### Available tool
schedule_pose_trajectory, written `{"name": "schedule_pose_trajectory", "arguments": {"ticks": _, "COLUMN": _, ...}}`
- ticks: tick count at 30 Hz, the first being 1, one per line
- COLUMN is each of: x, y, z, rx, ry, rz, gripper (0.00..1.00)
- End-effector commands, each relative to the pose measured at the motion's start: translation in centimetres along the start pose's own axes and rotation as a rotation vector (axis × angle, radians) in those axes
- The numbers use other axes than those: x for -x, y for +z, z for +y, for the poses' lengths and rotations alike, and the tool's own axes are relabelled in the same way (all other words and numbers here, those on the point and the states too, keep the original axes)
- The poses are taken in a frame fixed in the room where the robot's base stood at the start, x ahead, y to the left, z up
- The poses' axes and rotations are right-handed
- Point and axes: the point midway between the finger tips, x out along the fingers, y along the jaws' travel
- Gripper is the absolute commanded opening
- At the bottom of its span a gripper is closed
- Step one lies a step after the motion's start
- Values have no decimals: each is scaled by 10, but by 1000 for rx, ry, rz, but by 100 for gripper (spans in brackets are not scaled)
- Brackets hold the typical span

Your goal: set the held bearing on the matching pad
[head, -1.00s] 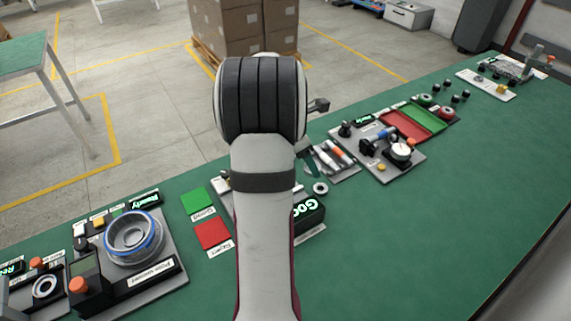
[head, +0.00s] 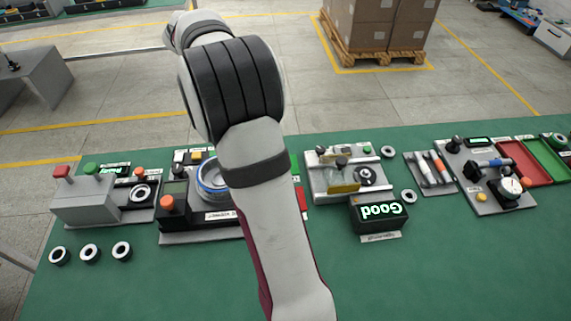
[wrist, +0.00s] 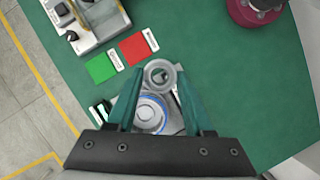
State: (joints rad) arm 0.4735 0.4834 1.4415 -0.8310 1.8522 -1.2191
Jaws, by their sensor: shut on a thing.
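My gripper (wrist: 160,75) is shut on a ring-shaped metal bearing (wrist: 160,72), which sits between the green fingertips in the wrist view. A flat green pad (wrist: 100,68) and a flat red pad (wrist: 135,48) lie on the table up and to the left of the bearing, apart from it; each has a white label. In the head view my arm hides the gripper, the bearing and most of both pads; a sliver of the red pad (head: 303,202) shows.
A blue-ringed round bowl (wrist: 149,113) shows below the bearing in the wrist view. Stations line the green table (head: 430,265), including a grey plate with a gauge (head: 512,186). Several loose bearings (head: 90,253) lie at front left. The table's front middle is clear.

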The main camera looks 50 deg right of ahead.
Motion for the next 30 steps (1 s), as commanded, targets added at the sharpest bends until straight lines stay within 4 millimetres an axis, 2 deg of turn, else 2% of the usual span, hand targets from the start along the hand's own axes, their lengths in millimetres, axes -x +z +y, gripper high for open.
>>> {"name": "schedule_pose_trajectory", "arguments": {"ticks": 3, "x": 16, "y": -18, "z": -30, "rx": -22, "ry": -9, "rz": 1, "gripper": 0}}
{"name": "schedule_pose_trajectory", "arguments": {"ticks": 9, "x": 33, "y": -37, "z": -71, "rx": -46, "ry": -19, "rz": 0, "gripper": 0}}
{"name": "schedule_pose_trajectory", "arguments": {"ticks": 18, "x": 43, "y": -59, "z": -107, "rx": 26, "ry": 10, "rz": -2, "gripper": 0}}
{"name": "schedule_pose_trajectory", "arguments": {"ticks": 23, "x": 31, "y": -70, "z": -89, "rx": 173, "ry": 71, "rz": -2, "gripper": 0}}
{"name": "schedule_pose_trajectory", "arguments": {"ticks": 30, "x": 9, "y": -78, "z": -44, "rx": 395, "ry": 162, "rz": -2, "gripper": 0}}
